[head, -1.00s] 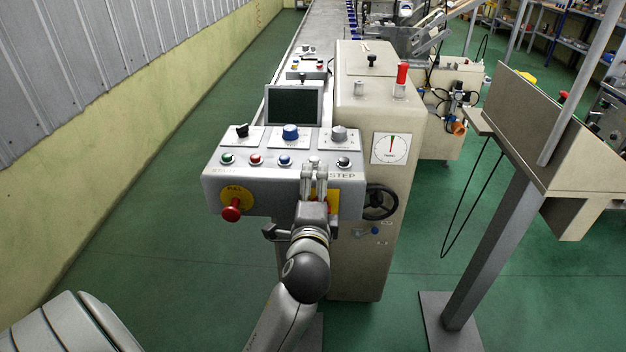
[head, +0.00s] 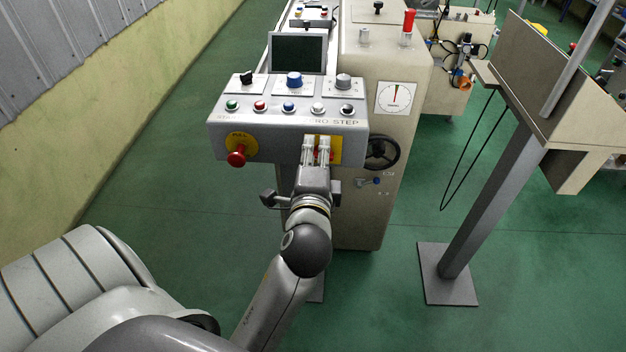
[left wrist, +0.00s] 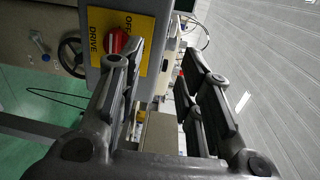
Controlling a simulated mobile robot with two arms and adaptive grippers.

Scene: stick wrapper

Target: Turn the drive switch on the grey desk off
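The grey desk (head: 225,142) stands in the middle of the head view. On its front, at the right, is the yellow drive plate (head: 337,148), partly covered by my left gripper (head: 317,142). I cannot tell whether a finger touches the switch. My right gripper is not in view.
A red push knob (head: 236,158) on a round yellow plate sits at the desk's front left. Several buttons and knobs line its top, before a dark screen (head: 298,52). A black handwheel (head: 382,152) is just right of the drive plate.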

